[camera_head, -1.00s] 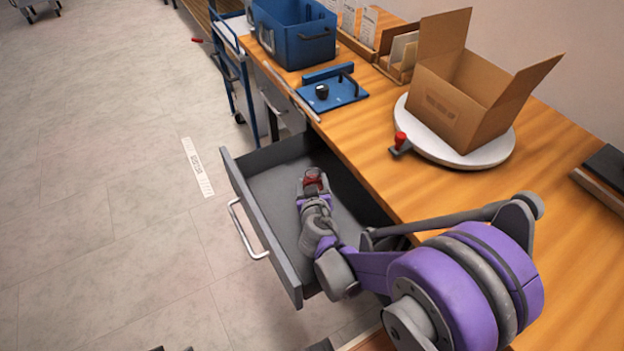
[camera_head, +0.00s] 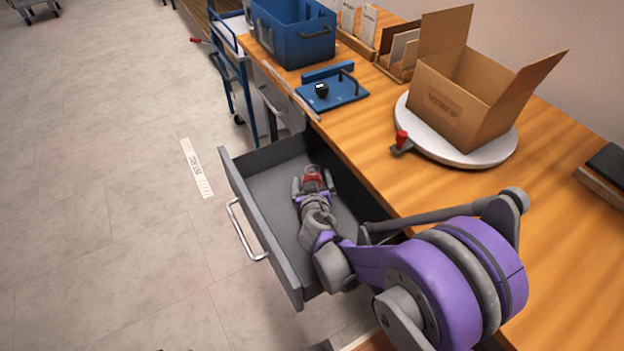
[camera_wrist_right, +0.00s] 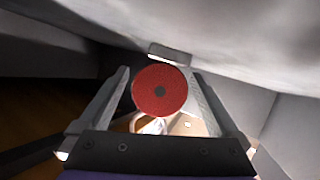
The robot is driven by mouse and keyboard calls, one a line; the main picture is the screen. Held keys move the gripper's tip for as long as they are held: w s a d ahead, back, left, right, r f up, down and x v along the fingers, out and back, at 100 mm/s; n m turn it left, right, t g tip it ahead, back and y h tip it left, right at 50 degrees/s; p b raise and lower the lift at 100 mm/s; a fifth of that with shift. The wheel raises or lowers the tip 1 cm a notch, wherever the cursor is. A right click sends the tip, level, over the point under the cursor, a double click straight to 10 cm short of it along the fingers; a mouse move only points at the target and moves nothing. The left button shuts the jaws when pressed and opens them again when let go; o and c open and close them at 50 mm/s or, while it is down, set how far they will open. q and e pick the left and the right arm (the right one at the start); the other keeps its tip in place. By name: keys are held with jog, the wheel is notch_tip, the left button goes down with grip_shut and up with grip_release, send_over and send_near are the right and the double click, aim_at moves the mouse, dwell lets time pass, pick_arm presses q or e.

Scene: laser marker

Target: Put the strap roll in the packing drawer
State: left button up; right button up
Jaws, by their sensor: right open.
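The open grey packing drawer (camera_head: 272,196) juts out from under the wooden bench in the head view. My right gripper (camera_head: 312,180) is inside the drawer with its fingers spread. My left gripper is not in view.
The bench top (camera_head: 375,150) bears a blue crate (camera_head: 300,38), a blue plate with a handle (camera_head: 332,92), and an open cardboard box (camera_head: 455,110) on a round white turntable (camera_head: 470,158). A blue trolley (camera_head: 240,90) stands beyond the drawer.

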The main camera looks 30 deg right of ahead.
jog(key=shift+r, duration=0.1)
jog(key=shift+s+r, duration=0.15)
jog(key=shift+r, duration=0.05)
jog(key=p+v, duration=0.3)
jog(key=v, duration=0.8)
jog(key=shift+s+a+r, duration=0.15)
jog(key=shift+s, duration=0.2)
jog(key=shift+r, duration=0.1)
